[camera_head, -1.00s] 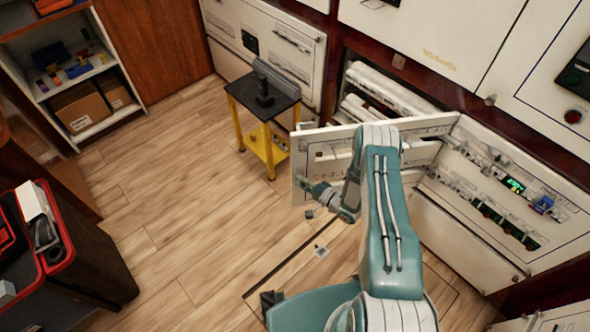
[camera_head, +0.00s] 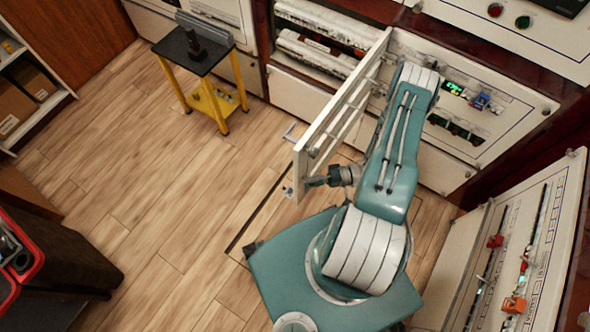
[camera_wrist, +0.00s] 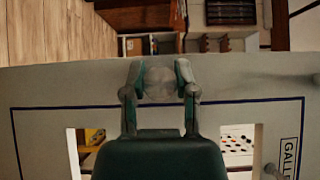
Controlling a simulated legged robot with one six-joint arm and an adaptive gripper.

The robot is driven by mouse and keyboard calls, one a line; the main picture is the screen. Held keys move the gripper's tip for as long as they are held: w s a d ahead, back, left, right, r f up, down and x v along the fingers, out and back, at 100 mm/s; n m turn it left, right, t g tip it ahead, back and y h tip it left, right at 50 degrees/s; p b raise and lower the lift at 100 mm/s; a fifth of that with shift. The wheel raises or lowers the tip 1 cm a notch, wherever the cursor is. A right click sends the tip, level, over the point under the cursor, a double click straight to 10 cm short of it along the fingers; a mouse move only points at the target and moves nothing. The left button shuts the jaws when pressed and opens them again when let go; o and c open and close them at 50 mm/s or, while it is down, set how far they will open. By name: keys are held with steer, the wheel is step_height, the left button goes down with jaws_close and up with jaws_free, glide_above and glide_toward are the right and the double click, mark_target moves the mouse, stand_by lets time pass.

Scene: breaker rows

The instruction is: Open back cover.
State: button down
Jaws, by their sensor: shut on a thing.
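The back cover is a white panel (camera_head: 322,136) standing swung out from the cabinet wall. Its far edge meets the wall, and it now shows nearly edge-on in the head view. In the wrist view the cover (camera_wrist: 50,92) fills the middle, with a blue outline and rectangular cut-outs. My gripper (camera_head: 316,182) is at the cover's free near edge. In the wrist view my gripper (camera_wrist: 160,72) has its two fingers closed around a pale round knob (camera_wrist: 159,84) near the cover's edge.
A yellow stand (camera_head: 205,75) with a black top is at the upper left. White rolls lie in an open bay (camera_head: 315,42) behind the cover. A breaker panel (camera_head: 500,105) is at the right. Wooden floor (camera_head: 150,170) is clear to the left.

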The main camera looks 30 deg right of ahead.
steer(key=shift+s+d+f+n+g, duration=0.15)
steer(key=shift+s+d+n+g, duration=0.35)
steer(key=shift+s+d, duration=0.65)
steer(key=shift+a, duration=0.1)
steer(key=shift+c, duration=1.9)
jaws_free()
steer(key=v, duration=1.2)
steer(key=shift+f, duration=0.1)
